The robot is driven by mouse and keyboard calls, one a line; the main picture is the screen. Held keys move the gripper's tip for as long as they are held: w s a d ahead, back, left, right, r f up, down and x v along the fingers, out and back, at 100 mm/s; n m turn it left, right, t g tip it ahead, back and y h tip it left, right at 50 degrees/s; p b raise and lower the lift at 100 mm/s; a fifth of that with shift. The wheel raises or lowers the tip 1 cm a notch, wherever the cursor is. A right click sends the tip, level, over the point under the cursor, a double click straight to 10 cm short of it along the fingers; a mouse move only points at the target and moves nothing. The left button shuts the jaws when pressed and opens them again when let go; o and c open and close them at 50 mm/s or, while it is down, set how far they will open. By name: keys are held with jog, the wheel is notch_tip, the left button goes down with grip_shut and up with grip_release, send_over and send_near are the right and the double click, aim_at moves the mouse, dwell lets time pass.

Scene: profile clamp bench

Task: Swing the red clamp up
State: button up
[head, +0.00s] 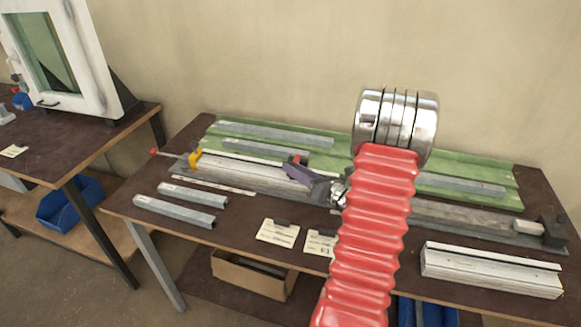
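A small red part (298,159), which looks like the red clamp, shows at the middle of the long profile fixture. Most of it is hidden behind my gripper (293,172). My gripper has dark purple-grey fingers and reaches from the right, at or just in front of the red part. I cannot tell whether it touches the red part or whether its fingers are open. A yellow clamp (194,158) with a red-tipped rod (154,152) sits at the left end of the fixture. My red bellows arm hides the fixture to the right of the gripper.
Grey profiles (275,133) lie on a green board (340,150) at the back. Two short profiles (175,211) lie front left, and a white profile (490,270) front right. Paper cards (278,233) lie at the front edge. A dark block (552,231) stands at the right end.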

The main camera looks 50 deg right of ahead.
jog(key=shift+w, duration=1.15)
jog(key=shift+c, duration=0.3)
grip_shut()
